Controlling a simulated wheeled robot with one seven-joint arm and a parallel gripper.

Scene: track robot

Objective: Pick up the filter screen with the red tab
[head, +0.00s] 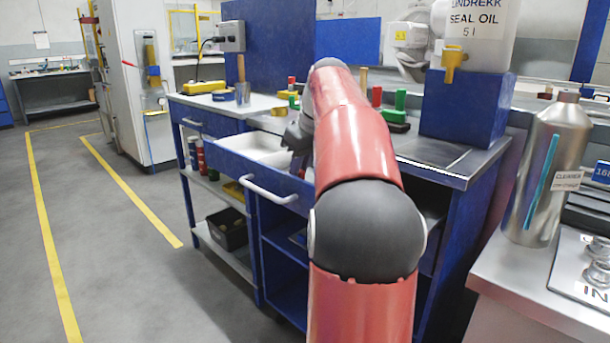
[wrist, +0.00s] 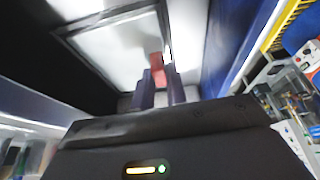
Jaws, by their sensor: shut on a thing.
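In the wrist view the two fingers of my gripper (wrist: 158,84) are closed on a small red tab (wrist: 157,66). A pale panel with a dark frame (wrist: 118,50) lies just beyond the tab; it may be the filter screen, but blur leaves its join to the tab unclear. In the head view my gripper (head: 297,138) is dark and partly hidden behind my red arm. It is at the open drawer (head: 262,150), which has a white inside and a blue front. My arm hides part of the drawer, and I cannot make out the screen there.
The drawer front with its white handle (head: 268,190) juts out from the blue workbench (head: 430,160). Green and red-handled tools (head: 397,108) stand on the bench top beside a blue block (head: 465,108) bearing a seal oil container (head: 482,35). A metal cleaner bottle (head: 545,170) stands at right. Floor at left is clear.

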